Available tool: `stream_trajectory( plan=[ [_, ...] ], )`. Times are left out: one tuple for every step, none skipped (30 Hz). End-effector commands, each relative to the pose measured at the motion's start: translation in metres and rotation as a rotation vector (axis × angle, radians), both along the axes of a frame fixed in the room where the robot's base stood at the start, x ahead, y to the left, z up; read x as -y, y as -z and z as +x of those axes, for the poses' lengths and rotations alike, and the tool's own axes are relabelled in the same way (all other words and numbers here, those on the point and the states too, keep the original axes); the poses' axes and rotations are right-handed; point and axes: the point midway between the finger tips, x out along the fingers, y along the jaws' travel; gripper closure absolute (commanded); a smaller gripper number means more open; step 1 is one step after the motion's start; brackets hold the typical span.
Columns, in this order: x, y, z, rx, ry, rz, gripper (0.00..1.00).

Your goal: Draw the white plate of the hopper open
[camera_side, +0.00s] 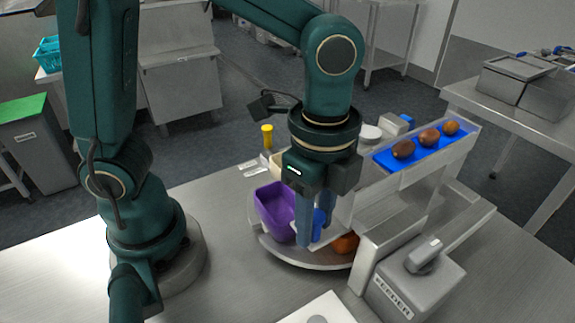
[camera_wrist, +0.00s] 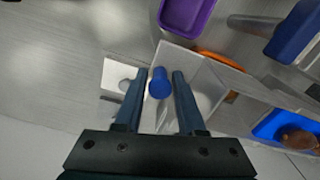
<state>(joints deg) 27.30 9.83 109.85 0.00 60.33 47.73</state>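The hopper's clear-walled chute (camera_side: 440,150) has a blue floor with several brown dates (camera_side: 429,137) lying in a row. Its blue floor also shows in the wrist view (camera_wrist: 272,125). A blue knob (camera_wrist: 159,83) stands at the hopper's near end, by a pale plate (camera_wrist: 203,88); part of the knob shows in the side view (camera_side: 319,220). My gripper (camera_wrist: 159,76) points down with its fingers open on either side of the knob. Gaps show between knob and fingers. The plate is partly hidden by my fingers, and I cannot tell how far it is drawn.
A purple bin (camera_side: 273,206) sits on a round turntable (camera_side: 283,253) beside my fingers. An orange-brown item (camera_side: 346,243) lies under the hopper. A grey feeder box (camera_side: 418,284) stands at the front right. A white square with a grey disc (camera_side: 322,309) lies at the front edge.

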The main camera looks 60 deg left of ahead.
Motion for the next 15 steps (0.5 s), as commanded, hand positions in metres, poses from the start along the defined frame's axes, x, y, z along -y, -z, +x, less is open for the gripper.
stream_trajectory(
  plan=[
    [0.0000,-0.0001,0.0000,0.000,0.000,0.000,0.86],
    [0.0000,-0.0001,0.0000,0.000,0.000,0.000,0.97],
    [0.0000,-0.0002,0.0000,0.000,0.000,0.000,1.00],
    [0.0000,-0.0002,0.0000,0.000,0.000,0.000,1.00],
    [0.0000,-0.0002,0.0000,0.000,0.000,0.000,1.00],
    [0.0000,-0.0002,0.0000,0.000,0.000,0.000,1.00],
    [0.0000,-0.0002,0.0000,0.000,0.000,0.000,1.00],
    [0.0000,-0.0003,0.0000,0.000,0.000,0.000,1.00],
    [0.0000,-0.0003,0.0000,0.000,0.000,0.000,1.00],
    [0.0000,-0.0003,0.0000,0.000,0.000,0.000,1.00],
    [0.0000,-0.0003,0.0000,0.000,0.000,0.000,1.00],
    [0.0000,-0.0004,0.0000,0.000,0.000,0.000,1.00],
    [0.0000,-0.0004,0.0000,0.000,0.000,0.000,1.00],
    [0.0000,-0.0004,0.0000,0.000,0.000,0.000,1.00],
    [0.0000,-0.0004,0.0001,0.000,0.000,0.000,1.00]
  ],
)
